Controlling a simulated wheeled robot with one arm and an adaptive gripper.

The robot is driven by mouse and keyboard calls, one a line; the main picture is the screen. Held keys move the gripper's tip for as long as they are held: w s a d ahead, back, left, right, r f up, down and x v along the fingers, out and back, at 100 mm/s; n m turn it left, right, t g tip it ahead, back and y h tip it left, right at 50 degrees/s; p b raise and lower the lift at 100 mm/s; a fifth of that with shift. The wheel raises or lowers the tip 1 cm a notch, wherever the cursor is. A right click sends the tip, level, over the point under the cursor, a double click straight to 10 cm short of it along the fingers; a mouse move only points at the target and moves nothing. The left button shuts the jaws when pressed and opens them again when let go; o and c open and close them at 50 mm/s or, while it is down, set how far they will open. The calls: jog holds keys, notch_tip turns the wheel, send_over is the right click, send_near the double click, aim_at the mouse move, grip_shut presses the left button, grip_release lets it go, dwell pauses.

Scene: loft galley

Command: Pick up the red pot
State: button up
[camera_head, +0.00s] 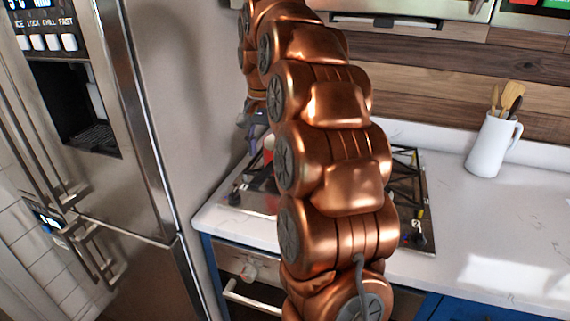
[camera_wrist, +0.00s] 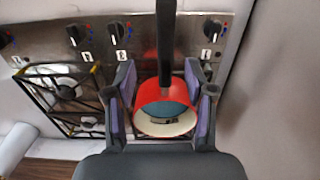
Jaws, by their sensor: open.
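The red pot (camera_wrist: 168,95) shows in the wrist view, with a red outside, a pale inside and a long black handle (camera_wrist: 165,40) pointing to the top of the picture. It is on the stove top (camera_wrist: 145,40). My gripper (camera_wrist: 160,95) is open, with one purple-padded finger on each side of the pot. I cannot tell whether the fingers touch it. In the head view only a small red patch (camera_head: 268,152) of the pot shows, and my copper arm hides most of it. My gripper is mostly hidden there too.
A black burner grate (camera_wrist: 62,98) and several knobs (camera_wrist: 118,30) are beside the pot. A steel fridge (camera_head: 150,150) and a wall stand left of the stove. A white jug with utensils (camera_head: 492,145) stands on the right counter, which is otherwise mostly clear.

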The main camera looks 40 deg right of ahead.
aim_at(264, 172)
jog(key=shift+w+d, duration=0.15)
jog(key=shift+d, duration=0.2)
jog(key=shift+a+f+p, duration=0.1)
jog(key=shift+f+p, duration=0.25)
jog(key=shift+f, duration=0.9)
jog(key=shift+w+a+f+p, duration=0.15)
jog(key=shift+f+p, duration=0.3)
jog(key=shift+f, duration=0.45)
jog(key=shift+w+a+f+p, duration=0.1)
jog(key=shift+f+p, duration=0.35)
jog(key=shift+f, duration=1.25)
grip_shut()
